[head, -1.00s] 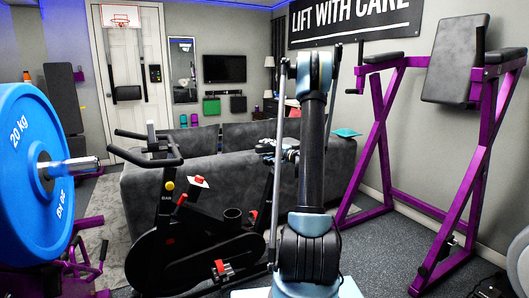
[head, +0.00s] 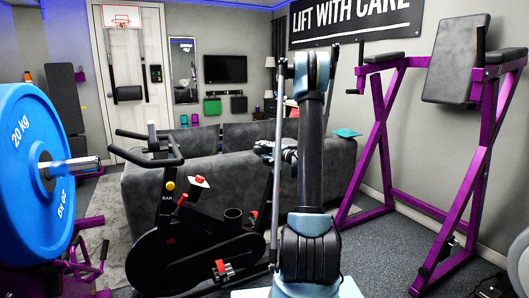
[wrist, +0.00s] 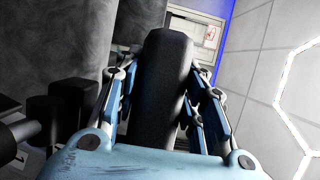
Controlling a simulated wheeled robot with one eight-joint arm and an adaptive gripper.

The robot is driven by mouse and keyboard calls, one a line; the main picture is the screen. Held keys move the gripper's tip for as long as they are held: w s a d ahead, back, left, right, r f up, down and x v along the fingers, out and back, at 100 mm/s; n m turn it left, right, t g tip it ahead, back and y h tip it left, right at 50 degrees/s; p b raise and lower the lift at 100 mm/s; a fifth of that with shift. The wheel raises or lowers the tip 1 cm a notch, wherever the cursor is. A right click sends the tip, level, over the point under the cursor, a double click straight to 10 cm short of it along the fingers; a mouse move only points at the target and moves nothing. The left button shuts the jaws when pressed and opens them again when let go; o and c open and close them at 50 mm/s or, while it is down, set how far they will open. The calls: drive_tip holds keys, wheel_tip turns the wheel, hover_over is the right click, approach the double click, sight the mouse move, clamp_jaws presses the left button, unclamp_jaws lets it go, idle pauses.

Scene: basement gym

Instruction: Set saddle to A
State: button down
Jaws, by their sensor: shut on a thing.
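The exercise bike (head: 195,245) stands in front of the grey sofa in the head view, with its handlebar to the left and its seat post (head: 265,200) to the right. A long black padded part, which looks like the saddle (wrist: 162,50), fills the middle of the wrist view. My gripper (wrist: 163,85) has its blue fingers on both sides of it and is shut on it. In the head view, my arm hides most of the saddle and the gripper. I cannot make out an A mark or a saddle scale in either view.
A blue weight plate (head: 38,170) on a bar is close at the left. A purple frame with pads (head: 455,60) stands at the right. The grey sofa (head: 135,200) is right behind the bike. Some dark floor (head: 390,250) is clear between my arm and the purple frame.

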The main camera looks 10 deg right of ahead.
drive_tip(key=shift+s+a+f, duration=0.1)
drive_tip(key=shift+s+a, duration=0.2)
drive_tip(key=shift+a, duration=0.6)
drive_tip(key=c, duration=1)
unclamp_jaws()
drive_tip(key=shift+d, duration=0.1)
drive_tip(key=v, duration=1.1)
drive_tip(key=shift+s+d+f, duration=0.1)
drive_tip(key=shift+s+d, duration=0.2)
drive_tip(key=shift+a, duration=0.1)
